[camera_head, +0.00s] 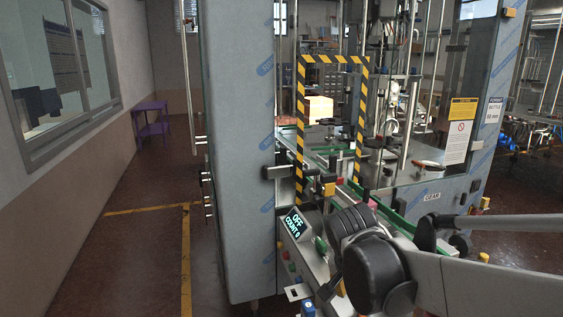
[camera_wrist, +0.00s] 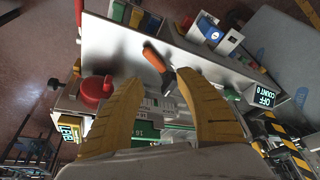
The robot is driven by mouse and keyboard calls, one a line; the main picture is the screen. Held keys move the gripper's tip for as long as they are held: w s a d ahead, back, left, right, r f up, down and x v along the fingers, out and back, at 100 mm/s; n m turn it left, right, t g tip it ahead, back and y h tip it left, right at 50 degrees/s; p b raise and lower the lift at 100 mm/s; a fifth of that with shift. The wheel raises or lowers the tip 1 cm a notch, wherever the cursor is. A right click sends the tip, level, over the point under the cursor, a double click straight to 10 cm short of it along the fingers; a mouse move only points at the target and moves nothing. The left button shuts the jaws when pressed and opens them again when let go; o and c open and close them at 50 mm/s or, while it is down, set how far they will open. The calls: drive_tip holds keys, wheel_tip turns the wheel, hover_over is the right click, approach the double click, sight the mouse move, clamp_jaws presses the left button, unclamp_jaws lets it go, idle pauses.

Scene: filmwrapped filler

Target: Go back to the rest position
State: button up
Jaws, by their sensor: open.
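My gripper (camera_wrist: 160,105) shows in the wrist view as two yellow fingers spread apart, with nothing held between them. It is above a light metal panel (camera_wrist: 120,40) of the machine. An orange-handled knob or switch (camera_wrist: 155,61) shows just beyond and between the fingertips. A red round button (camera_wrist: 94,89) is to the left of the left finger. In the head view my arm reaches in from the right toward the machine's front, and the gripper itself is hidden behind it.
The filling machine (camera_head: 238,150) has blue-grey film-wrapped posts and a yellow-black striped frame (camera_head: 301,125). A display (camera_head: 293,223) reads OFF, COUNT 0. A conveyor with green rails (camera_head: 390,215) runs beside my arm. A purple table (camera_head: 152,122) stands at the far left. Floor on the left is clear.

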drive_tip(key=s+d+r+n+t+y, duration=0.1)
drive_tip(key=s+n, duration=0.6)
drive_tip(key=s, duration=0.7)
drive_tip(key=d+t+y, duration=0.1)
drive_tip(key=t, duration=0.1)
drive_tip(key=shift+d+r+t+y, duration=0.2)
drive_tip(key=shift+t+y, duration=0.1)
